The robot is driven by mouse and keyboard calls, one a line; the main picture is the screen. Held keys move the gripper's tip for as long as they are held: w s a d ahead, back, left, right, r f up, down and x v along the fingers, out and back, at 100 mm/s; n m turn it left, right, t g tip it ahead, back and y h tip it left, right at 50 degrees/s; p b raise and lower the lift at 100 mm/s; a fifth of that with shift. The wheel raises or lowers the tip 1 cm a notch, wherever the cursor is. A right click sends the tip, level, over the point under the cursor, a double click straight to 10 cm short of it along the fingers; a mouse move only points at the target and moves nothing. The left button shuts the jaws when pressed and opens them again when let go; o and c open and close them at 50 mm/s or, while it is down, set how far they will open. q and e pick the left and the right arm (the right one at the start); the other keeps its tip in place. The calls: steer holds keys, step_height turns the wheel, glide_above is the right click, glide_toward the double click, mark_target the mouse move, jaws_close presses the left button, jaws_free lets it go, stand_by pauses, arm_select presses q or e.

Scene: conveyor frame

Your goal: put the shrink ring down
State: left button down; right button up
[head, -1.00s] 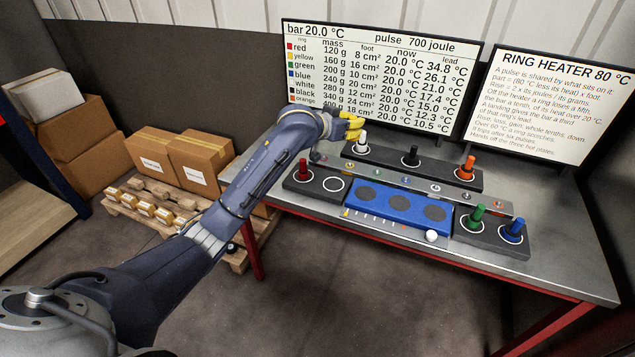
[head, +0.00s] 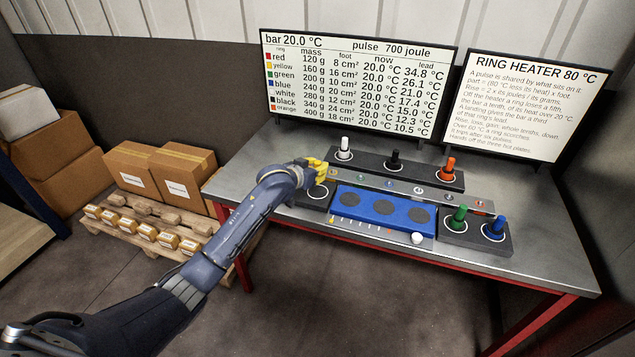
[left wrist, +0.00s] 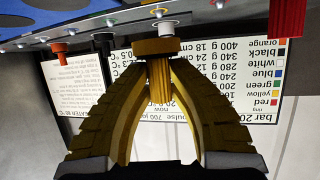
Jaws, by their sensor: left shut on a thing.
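My left gripper (head: 322,168) has yellow fingers and is over the left end of the bench fixture. In the left wrist view its fingers (left wrist: 158,95) are shut on the yellow ring (left wrist: 156,46), gripping its ribbed stem with the wide foot beyond the tips. In the head view the fingers hide most of that ring. An empty white circle (head: 318,191) shows on the dark front-left pad just below the gripper. The red ring (left wrist: 288,14) shows in the left wrist view; my arm hides it in the head view. My right gripper is not in view.
White (head: 345,152), black (head: 394,160) and orange (head: 449,167) rings stand on the rear pad. Green (head: 459,217) and blue (head: 496,228) rings stand at front right. The blue heater (head: 383,222) has three empty plates. Two screens stand behind.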

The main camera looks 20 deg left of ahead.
arm_select(q)
steer(key=shift+f, duration=3)
steer(key=c, duration=1.3)
jaws_free()
steer(key=shift+f, duration=0.1)
